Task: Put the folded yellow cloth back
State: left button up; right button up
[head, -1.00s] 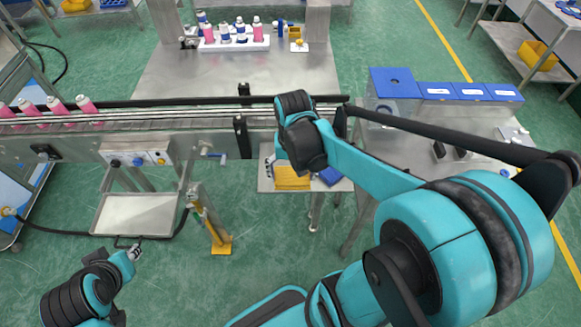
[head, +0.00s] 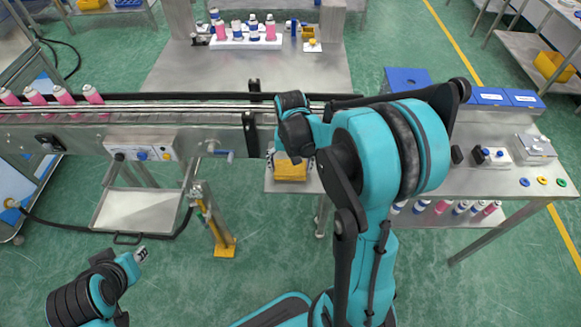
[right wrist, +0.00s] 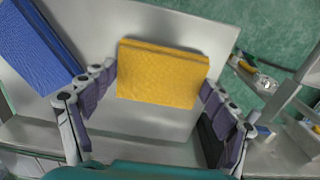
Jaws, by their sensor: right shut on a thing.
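The folded yellow cloth (head: 291,171) is at the small steel side table (head: 308,187) just in front of the conveyor. In the right wrist view the cloth (right wrist: 163,75) lies between the two fingers of my right gripper (right wrist: 158,92), which is shut on its left and right sides. I cannot tell whether the cloth touches the steel surface below. In the head view my right gripper (head: 283,160) is partly hidden by my own arm. A folded blue cloth (right wrist: 38,45) lies to the left in the wrist view. My left gripper (head: 141,254) hangs low at left, away from the cloths; its opening is unclear.
The conveyor (head: 180,108) carries pink cans (head: 65,96) at left. A yellow-based stand (head: 222,240) is left of the side table. A bench with blue-lidded bins (head: 490,97) is at right. Open green floor lies in front.

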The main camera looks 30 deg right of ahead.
aim_at(291, 169)
jog(key=o, duration=1)
jog(key=shift+f, duration=0.15)
jog(key=shift+r, duration=0.35)
notch_tip(291, 169, up, 11)
jog(key=p, duration=0.4)
jog(key=s+a+r+n+t, duration=0.1)
jog(key=s+a+n+t, duration=0.1)
jog(key=s+a, duration=0.1)
jog(key=s+a+r+n+t, duration=0.1)
jog(key=s+a+n+t, duration=0.1)
jog(key=s+a, duration=0.2)
jog(key=s+a+r+n+t, duration=0.1)
jog(key=s+a+n+t, duration=0.1)
jog(key=s+a+t, duration=0.1)
jog(key=shift+s+a+r, duration=0.25)
jog(key=shift+s+a, duration=0.05)
jog(key=shift+s, duration=0.2)
